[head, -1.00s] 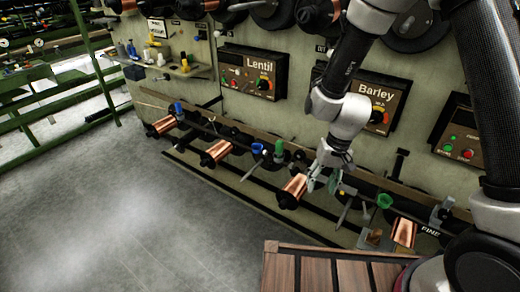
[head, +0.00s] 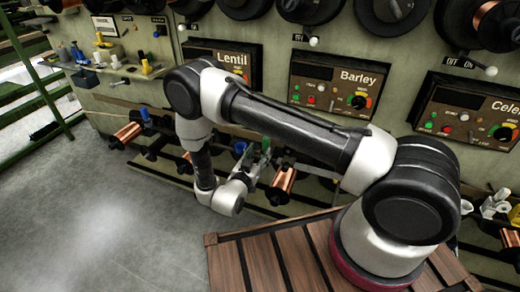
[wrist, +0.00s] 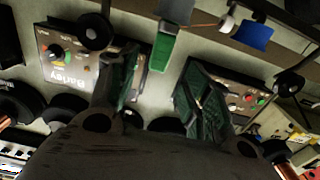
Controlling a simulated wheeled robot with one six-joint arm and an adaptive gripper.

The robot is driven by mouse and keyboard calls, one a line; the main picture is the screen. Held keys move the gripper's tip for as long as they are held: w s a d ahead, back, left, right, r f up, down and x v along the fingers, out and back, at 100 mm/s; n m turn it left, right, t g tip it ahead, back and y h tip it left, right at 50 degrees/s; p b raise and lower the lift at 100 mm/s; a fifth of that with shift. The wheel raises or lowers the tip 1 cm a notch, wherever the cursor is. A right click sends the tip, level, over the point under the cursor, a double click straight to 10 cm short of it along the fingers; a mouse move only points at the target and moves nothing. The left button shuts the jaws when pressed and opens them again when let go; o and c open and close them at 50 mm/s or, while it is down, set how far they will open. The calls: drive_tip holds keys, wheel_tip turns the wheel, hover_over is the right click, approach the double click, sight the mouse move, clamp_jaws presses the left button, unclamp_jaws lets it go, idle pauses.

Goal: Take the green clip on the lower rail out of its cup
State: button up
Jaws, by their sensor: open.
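The green clip (wrist: 161,52) shows at the top centre of the wrist view, its end in line with the gap between my fingers. In the head view, the green clip (head: 265,145) stands at the lower rail, partly behind my gripper. My gripper (wrist: 159,66) is open, with one finger to each side of the clip in the picture. I cannot tell how much depth lies between fingertips and clip. In the head view, my gripper (head: 256,166) is small and close to the rail.
A copper spool (head: 284,180) sits just right of my gripper. The Barley panel (head: 336,88) and Lentil panel (head: 217,62) are on the wall above. Open floor (head: 110,215) lies at left.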

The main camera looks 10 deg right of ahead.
drive_tip(key=x, duration=0.7)
drive_tip(key=shift+w+d+r, duration=0.25)
drive_tip(key=shift+r, duration=0.1)
drive_tip(key=shift+c, duration=0.2)
clamp_jaws()
